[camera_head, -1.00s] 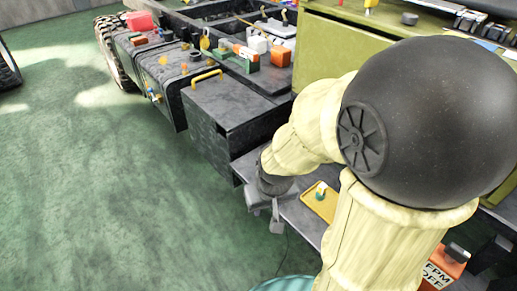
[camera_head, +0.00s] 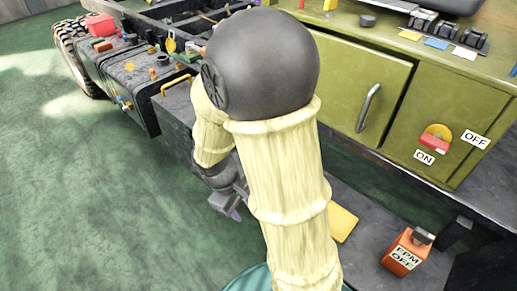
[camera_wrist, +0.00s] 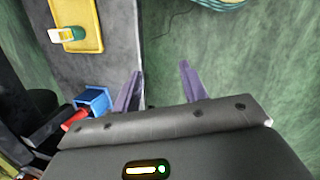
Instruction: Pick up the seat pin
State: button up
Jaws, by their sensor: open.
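I cannot tell for sure which thing is the seat pin. A small piece with a white end and a green part (camera_wrist: 68,35) lies on a yellow tray (camera_wrist: 96,14) at the upper left of the wrist view. In the head view, only part of the yellow tray (camera_head: 343,223) shows beside my arm. My gripper (camera_wrist: 160,76) is open, with nothing between its fingers, and points down over the edge of the dark step and the green floor. It also shows in the head view (camera_head: 231,203), left of the tray and apart from it.
A blue box (camera_wrist: 95,99) and a red piece (camera_wrist: 75,120) lie left of my gripper in the wrist view. A green cabinet (camera_head: 386,90) with a red ON/OFF switch (camera_head: 435,138) stands behind. An orange EPM OFF box (camera_head: 404,256) stands at the lower right. Floor at left is clear.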

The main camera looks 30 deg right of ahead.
jog(key=w+a+r+n+t+h+p, duration=0.1)
jog(key=w+r+n+t+h+p, duration=0.4)
jog(key=w+n, duration=0.8)
jog(key=n+h+p, duration=0.2)
jog(key=h+p, duration=0.1)
jog(key=h, duration=0.2)
jog(key=shift+r+n, duration=0.2)
jog(key=shift+n, duration=0.1)
jog(key=shift+d, duration=0.1)
jog(key=b+x, duration=0.1)
jog(key=x, duration=1.1)
jog(key=shift+b, duration=0.3)
jog(key=shift+w, duration=0.1)
jog(key=b+x, duration=0.1)
jog(key=x, duration=0.4)
jog(key=shift+d, duration=0.15)
jog(key=shift+r, duration=0.1)
